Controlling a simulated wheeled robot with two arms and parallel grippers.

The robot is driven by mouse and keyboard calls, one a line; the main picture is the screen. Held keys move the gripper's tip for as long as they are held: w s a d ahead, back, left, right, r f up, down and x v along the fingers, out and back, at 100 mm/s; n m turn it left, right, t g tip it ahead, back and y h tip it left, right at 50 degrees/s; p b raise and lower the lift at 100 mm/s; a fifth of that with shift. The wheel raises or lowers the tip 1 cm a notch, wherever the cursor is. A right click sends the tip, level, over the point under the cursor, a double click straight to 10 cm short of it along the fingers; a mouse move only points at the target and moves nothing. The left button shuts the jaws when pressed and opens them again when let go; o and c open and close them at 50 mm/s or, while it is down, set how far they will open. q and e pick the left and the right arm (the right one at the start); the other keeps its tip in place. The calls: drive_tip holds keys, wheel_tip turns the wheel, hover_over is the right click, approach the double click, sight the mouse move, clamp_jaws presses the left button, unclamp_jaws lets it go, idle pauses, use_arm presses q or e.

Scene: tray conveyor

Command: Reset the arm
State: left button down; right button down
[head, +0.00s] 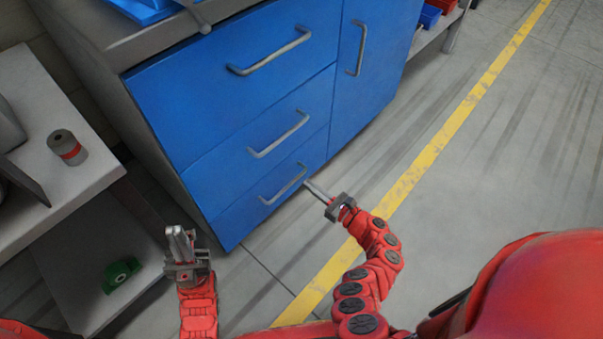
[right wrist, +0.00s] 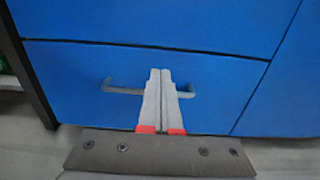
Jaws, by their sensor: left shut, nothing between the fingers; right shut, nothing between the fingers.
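My right gripper (head: 318,192) is shut and empty, in front of the blue cabinet's bottom drawer (head: 250,212) near its right side. In the right wrist view its two fingers (right wrist: 162,76) lie together and overlap the bottom drawer's grey handle (right wrist: 122,89); I cannot tell whether they touch it. My left gripper (head: 179,232) is shut and empty, pointing up to the left of the cabinet's lower corner. Both red arms reach in from the bottom of the head view.
The blue cabinet (head: 160,100) has three drawers and a door with grey handles, all closed. A white shelf unit (head: 30,215) stands at left, holding a grey and red cylinder (head: 66,147) and a green part (head: 121,275). Open floor with a yellow line (head: 440,145) lies at right.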

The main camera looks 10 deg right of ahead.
drive_tip(key=shift+p+v, duration=0.45)
drive_tip(key=shift+v, duration=1.95)
